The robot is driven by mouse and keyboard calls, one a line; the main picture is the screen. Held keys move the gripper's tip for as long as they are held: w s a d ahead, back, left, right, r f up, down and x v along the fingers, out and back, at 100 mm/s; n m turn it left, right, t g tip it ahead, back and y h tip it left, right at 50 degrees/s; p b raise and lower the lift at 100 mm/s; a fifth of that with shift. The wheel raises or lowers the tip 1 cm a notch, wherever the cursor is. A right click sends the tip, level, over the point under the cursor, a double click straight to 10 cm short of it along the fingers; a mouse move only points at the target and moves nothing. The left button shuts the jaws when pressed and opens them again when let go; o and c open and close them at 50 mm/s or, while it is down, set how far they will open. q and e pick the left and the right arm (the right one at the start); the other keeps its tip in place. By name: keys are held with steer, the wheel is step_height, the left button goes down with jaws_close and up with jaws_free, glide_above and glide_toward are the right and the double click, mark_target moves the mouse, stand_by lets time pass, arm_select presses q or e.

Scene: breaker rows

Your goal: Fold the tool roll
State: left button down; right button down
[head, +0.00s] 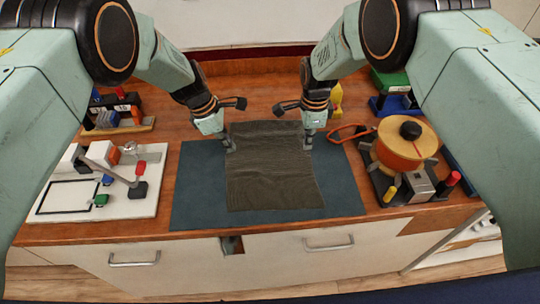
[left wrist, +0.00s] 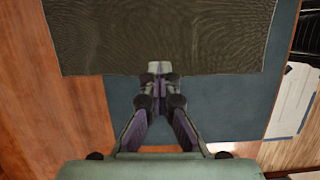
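The tool roll (head: 272,170) is a dark brown-grey cloth lying spread out on a blue-grey mat (head: 197,190). My left gripper (head: 229,147) is at the cloth's left edge, towards the far end. In the left wrist view, its fingertips (left wrist: 160,70) are together and overlap the edge of the cloth (left wrist: 160,35), pinching it. My right gripper (head: 307,144) is at the cloth's right edge, opposite the left one. Its fingers look narrow and small there, and I cannot tell whether they are shut on the cloth.
A white board with small coloured parts (head: 130,204) lies left of the mat. A dark tray (head: 430,190) with an orange spool (head: 402,148) stands at the right. Orange-handled pliers (head: 350,130) lie beside the right gripper.

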arm_select(q)
steer(key=c, duration=2.1)
jaws_free()
steer(key=o, duration=1.2)
arm_select(e)
steer(key=c, duration=2.1)
jaws_free()
steer(key=o, duration=1.2)
